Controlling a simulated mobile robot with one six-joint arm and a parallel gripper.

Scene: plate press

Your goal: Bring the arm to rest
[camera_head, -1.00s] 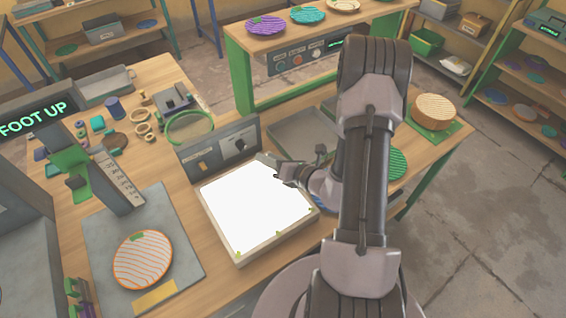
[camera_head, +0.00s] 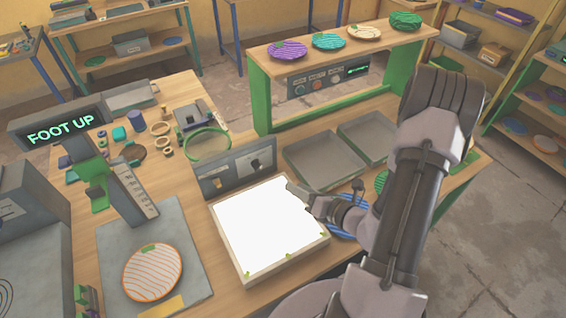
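My arm reaches in from the lower right over the workbench. My gripper (camera_head: 300,195) is low over the right-hand part of the lit white panel (camera_head: 262,232), near its back right corner. I see nothing held in it, but it is too small and side-on to tell whether the fingers are open or shut. The press on the left, with its display reading FOOT UP (camera_head: 66,130), stands over a grey base plate (camera_head: 112,262). An orange-striped plate (camera_head: 153,272) lies on that base plate, apart from my gripper.
A blue plate (camera_head: 350,230) and a green plate (camera_head: 381,184) are partly hidden by my arm. Grey trays (camera_head: 322,158) lie behind. A shelf (camera_head: 345,45) with several plates rises at the back. Small parts and a green ring (camera_head: 207,144) clutter the back left.

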